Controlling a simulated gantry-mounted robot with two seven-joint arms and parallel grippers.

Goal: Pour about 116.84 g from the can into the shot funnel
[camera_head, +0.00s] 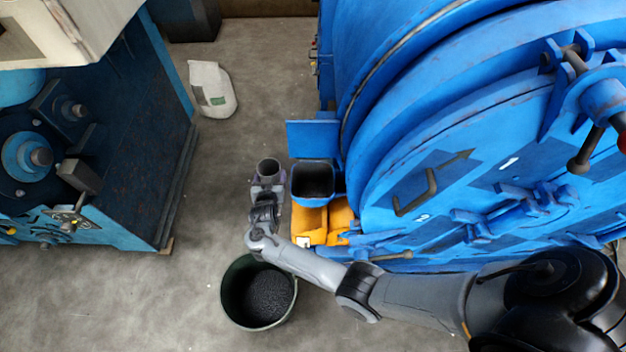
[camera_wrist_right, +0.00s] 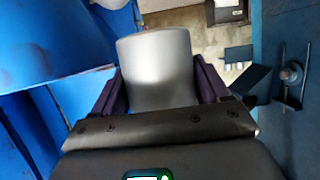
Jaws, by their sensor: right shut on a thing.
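The can (camera_head: 270,165) is a grey open-topped cylinder, held to the left of the shot funnel in the head view. My right gripper (camera_head: 267,182) is shut on it. In the wrist view the can (camera_wrist_right: 157,62) is smooth and silvery between the dark fingers of my right gripper (camera_wrist_right: 158,90). The can's contents do not show clearly. The shot funnel (camera_head: 313,167) is a blue square-mouthed hopper beside the big blue drum, with a dark inside. The can is apart from the funnel. My left gripper is not in view.
A dark green bucket (camera_head: 226,300) of dark shot stands on the floor below my right arm. The large blue drum machine (camera_head: 450,150) fills the right. Orange parts (camera_head: 310,222) sit under the funnel. A white sack (camera_head: 211,90) and another blue machine (camera_head: 150,120) are left.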

